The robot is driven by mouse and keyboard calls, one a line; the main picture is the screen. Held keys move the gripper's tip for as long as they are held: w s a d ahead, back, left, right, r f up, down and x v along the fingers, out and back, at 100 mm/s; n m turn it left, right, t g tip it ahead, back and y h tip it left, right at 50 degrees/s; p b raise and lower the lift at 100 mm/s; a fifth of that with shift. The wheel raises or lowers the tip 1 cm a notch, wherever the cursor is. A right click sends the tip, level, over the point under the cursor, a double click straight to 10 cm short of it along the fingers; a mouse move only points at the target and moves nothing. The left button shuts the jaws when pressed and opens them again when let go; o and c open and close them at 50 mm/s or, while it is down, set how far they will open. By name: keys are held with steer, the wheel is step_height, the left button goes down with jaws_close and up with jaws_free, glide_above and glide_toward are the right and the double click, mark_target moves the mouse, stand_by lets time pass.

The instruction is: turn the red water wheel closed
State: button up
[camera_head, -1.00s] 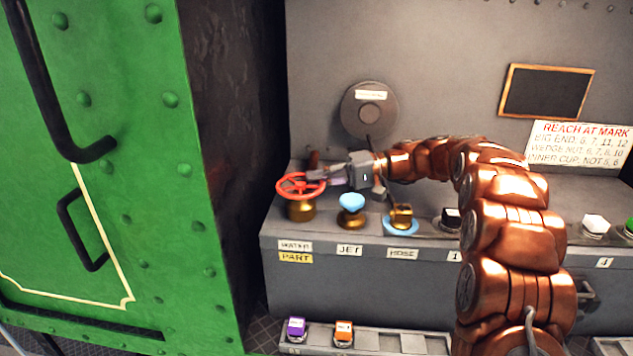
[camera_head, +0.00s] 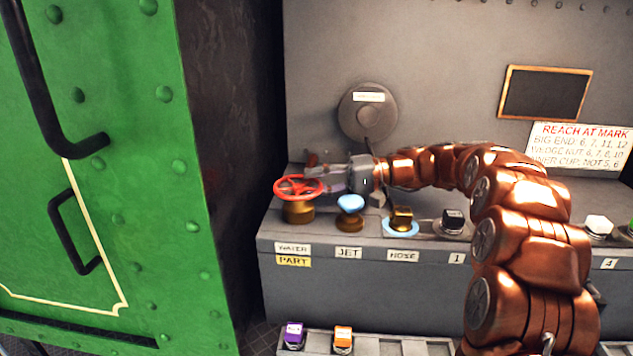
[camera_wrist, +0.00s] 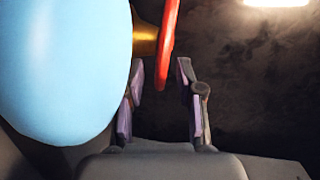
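The red water wheel (camera_head: 299,187) sits on a brass base (camera_head: 298,211) at the left end of the grey bench, above the WATER label (camera_head: 293,247) and a yellow PART label (camera_head: 293,261). My gripper (camera_head: 325,173) is at the wheel's right side, just behind its rim. In the wrist view the wheel's red rim (camera_wrist: 169,40) shows edge-on, reaching down toward the gap between the fingers. My gripper (camera_wrist: 160,92) has its two purple-padded fingers apart there, with nothing visibly clamped. Whether a finger touches the rim cannot be told.
A light-blue knob (camera_head: 350,203) stands right of the wheel, close to my gripper, and fills the left of the wrist view (camera_wrist: 62,65). A brass block on a blue disc (camera_head: 401,220) stands farther right. The green cabinet (camera_head: 110,180) is at the left.

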steer(key=shift+d, duration=0.1)
steer(key=d, duration=0.4)
steer(key=d+r, duration=0.1)
steer(key=d, duration=0.6)
steer(key=shift+s+d+r, duration=0.2)
steer(key=shift+d+r, duration=0.15)
